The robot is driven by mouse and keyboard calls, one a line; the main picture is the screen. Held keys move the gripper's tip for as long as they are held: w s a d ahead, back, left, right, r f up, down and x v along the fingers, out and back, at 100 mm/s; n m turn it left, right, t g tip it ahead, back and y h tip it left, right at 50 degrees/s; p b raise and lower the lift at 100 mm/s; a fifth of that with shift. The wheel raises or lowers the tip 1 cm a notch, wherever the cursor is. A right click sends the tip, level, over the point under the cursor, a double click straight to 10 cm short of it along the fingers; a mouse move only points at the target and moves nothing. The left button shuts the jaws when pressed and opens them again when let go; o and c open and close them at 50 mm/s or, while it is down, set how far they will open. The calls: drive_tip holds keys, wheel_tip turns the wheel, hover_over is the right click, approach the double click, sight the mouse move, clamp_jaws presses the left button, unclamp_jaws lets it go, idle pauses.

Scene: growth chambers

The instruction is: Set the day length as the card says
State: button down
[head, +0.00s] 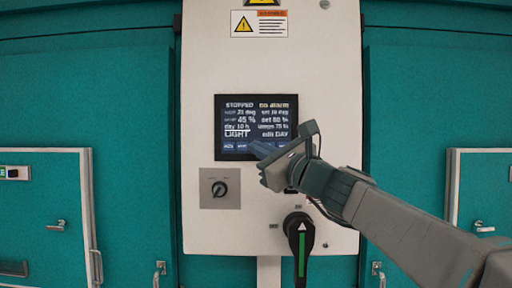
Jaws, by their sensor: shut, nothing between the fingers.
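A dark display screen (256,116) is set in the white control panel (330,60). Its text is small; I can make out "STOPPED", "45 %", "day 10 h", "LIGHT" and "edit DAY". A row of blue fields runs along the screen's bottom edge. My gripper (258,152) is shut, with its fingertips in front of the lower right part of the screen, covering some of that row. I cannot tell whether the fingertips touch the screen. No card with a day length is readable in this view.
A black rotary knob (219,188) sits on a grey plate below the screen. A large black handle (299,240) with a green mark is lower right. A warning label (259,23) is above. Teal chamber walls (110,100) with door handles flank the panel.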

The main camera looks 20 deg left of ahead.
drive_tip(key=shift+w, duration=0.15)
drive_tip(key=shift+w+a, duration=0.15)
drive_tip(key=shift+w, duration=0.15)
drive_tip(key=shift+w, duration=0.25)
idle(0.6)
idle(0.4)
drive_tip(key=shift+s+b, duration=0.45)
drive_tip(key=shift+s, duration=0.25)
drive_tip(key=s+b, duration=0.1)
drive_tip(key=s, duration=0.1)
drive_tip(key=s+d, duration=0.1)
drive_tip(key=s, duration=0.2)
drive_tip(key=shift+d+b, duration=0.2)
drive_tip(key=shift+b, duration=0.2)
